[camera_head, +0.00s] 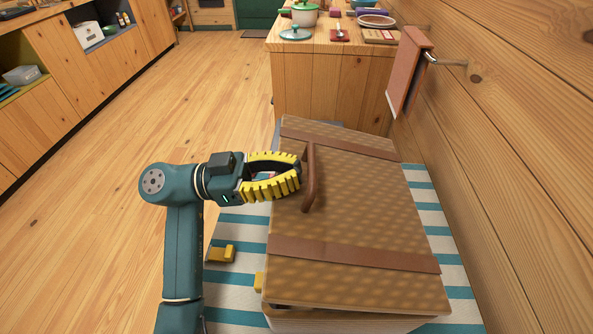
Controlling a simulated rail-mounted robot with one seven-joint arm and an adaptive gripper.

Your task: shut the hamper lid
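The hamper lid (350,220) is a brown woven panel with two leather straps and a brown handle (310,185) on its left side. It lies over the hamper, nearly flat. A thin dark gap shows under its near edge, above the pale hamper body (330,323), which is mostly hidden. My gripper (299,170) has yellow ribbed fingers that bow apart in the middle and come together at the tips. The tips are right at the left side of the handle. I cannot tell whether they touch it.
A striped teal and white rug (235,230) lies under the hamper. A yellow piece (222,254) is on the rug to the left. A wooden counter (330,85) stands behind, and a towel (408,75) hangs on the right wall. The wooden floor at left is clear.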

